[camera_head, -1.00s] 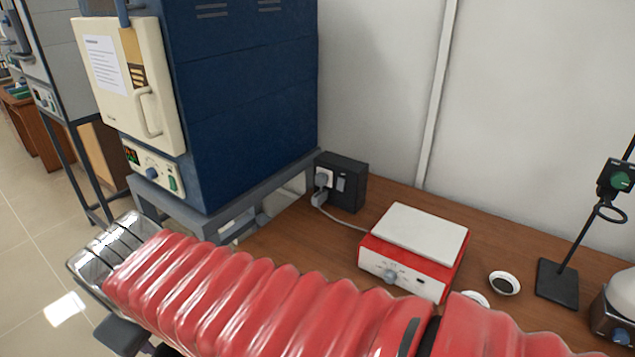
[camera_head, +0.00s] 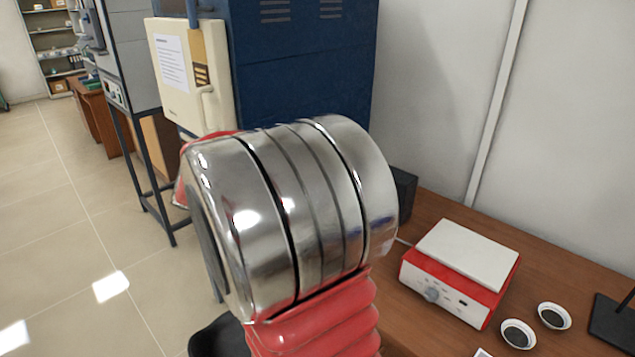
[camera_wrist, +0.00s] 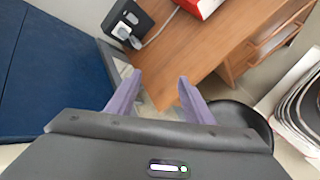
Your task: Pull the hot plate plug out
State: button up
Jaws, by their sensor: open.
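The hot plate (camera_head: 452,284) is a red box with a white top on the wooden bench in the head view. The black socket box (camera_head: 405,194) is mostly hidden behind my arm in the head view. In the wrist view the box (camera_wrist: 116,13) shows at the upper left, with the light plug (camera_wrist: 121,31) seated in it and a pale cable (camera_wrist: 154,38) running towards the hot plate. My gripper (camera_wrist: 160,80) is open and empty, its two purple fingers apart from the plug, which is beyond the left finger.
The blue furnace (camera_head: 300,60) with its cream door (camera_head: 185,80) stands beside the box. The wooden bench (camera_head: 425,325) edge lies near my gripper in the wrist view. Two small dishes (camera_head: 518,334) and a stand base (camera_head: 612,322) are right of the hot plate.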

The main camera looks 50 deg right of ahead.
jog(key=w+d+f+n+h, duration=0.1)
jog(key=d+f, duration=0.4)
jog(key=d, duration=0.5)
jog(key=w+d+f+n+h, duration=0.1)
jog(key=d+f+n+h, duration=0.3)
jog(key=d, duration=0.7)
jog(key=w+d+f+n+g+h, duration=0.1)
jog(key=d+f+n+h, duration=0.2)
jog(key=d+f+n, duration=0.3)
jog(key=d+f, duration=0.2)
jog(key=d, duration=0.2)
jog(key=shift+w+d, duration=0.15)
jog(key=shift+d, duration=0.05)
jog(key=d, duration=0.4)
jog(key=s+d, duration=0.1)
jog(key=d, duration=0.4)
jog(key=s+d, duration=0.1)
jog(key=d, duration=0.3)
jog(key=shift+s+d, duration=0.1)
jog(key=shift+d, duration=0.2)
jog(key=shift+c, duration=0.2)
grip_shut()
